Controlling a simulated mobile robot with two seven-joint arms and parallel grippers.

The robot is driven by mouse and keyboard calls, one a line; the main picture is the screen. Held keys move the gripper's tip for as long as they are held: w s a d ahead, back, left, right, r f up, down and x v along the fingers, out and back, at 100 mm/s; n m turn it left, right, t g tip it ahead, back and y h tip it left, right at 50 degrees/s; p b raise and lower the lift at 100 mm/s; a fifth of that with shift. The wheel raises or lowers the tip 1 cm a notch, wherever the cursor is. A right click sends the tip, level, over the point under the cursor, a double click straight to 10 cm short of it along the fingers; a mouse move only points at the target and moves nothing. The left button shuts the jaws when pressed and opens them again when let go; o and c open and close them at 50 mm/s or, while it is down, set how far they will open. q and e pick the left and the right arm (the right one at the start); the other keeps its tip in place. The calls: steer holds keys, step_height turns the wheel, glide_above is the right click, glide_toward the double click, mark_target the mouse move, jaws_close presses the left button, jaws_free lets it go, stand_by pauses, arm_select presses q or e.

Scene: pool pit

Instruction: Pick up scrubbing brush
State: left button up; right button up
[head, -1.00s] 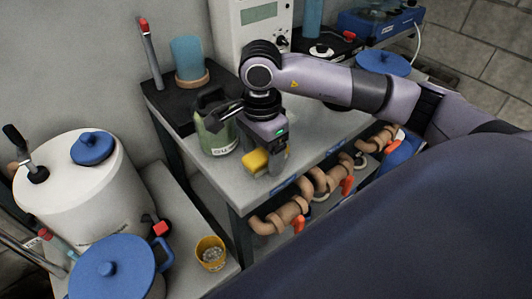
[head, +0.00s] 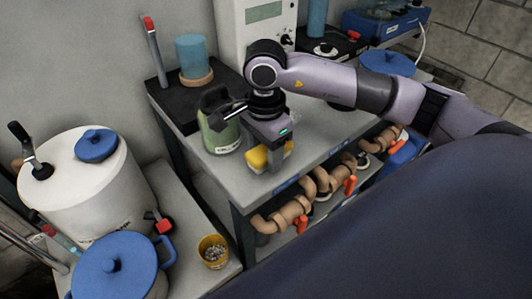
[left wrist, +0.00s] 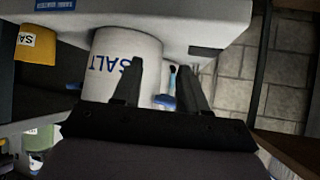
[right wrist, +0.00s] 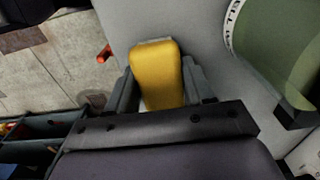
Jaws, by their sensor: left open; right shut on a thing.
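The scrubbing brush has a yellow block-like body (right wrist: 157,75) with a pale edge at its far end in the right wrist view. It also shows in the head view (head: 257,158), near the front corner of the grey bench, partly hidden by a finger. My right gripper (head: 272,160) points down there and is shut on the brush, one finger on each side of it (right wrist: 160,85). I cannot tell whether the brush touches the bench. My left gripper (left wrist: 157,75) is open and empty, seen only in the left wrist view, in front of a white SALT container (left wrist: 122,62).
A green labelled jug (head: 219,130) stands close left of my right gripper on the bench (head: 312,135). Pipes with orange handles (head: 300,207) run below its front edge. A white drum (head: 78,190), blue-lidded pot (head: 115,268) and yellow cup (head: 212,252) stand lower left.

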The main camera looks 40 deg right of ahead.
step_height(320, 180, up, 11)
steer(key=shift+w+f, duration=0.1)
step_height(320, 180, up, 8)
steer(key=p, duration=0.2)
glide_above(265, 149)
steer(key=shift+r, duration=0.2)
steer(key=o, duration=0.4)
steer(key=shift+c, duration=1.4)
steer(key=shift+f, duration=0.1)
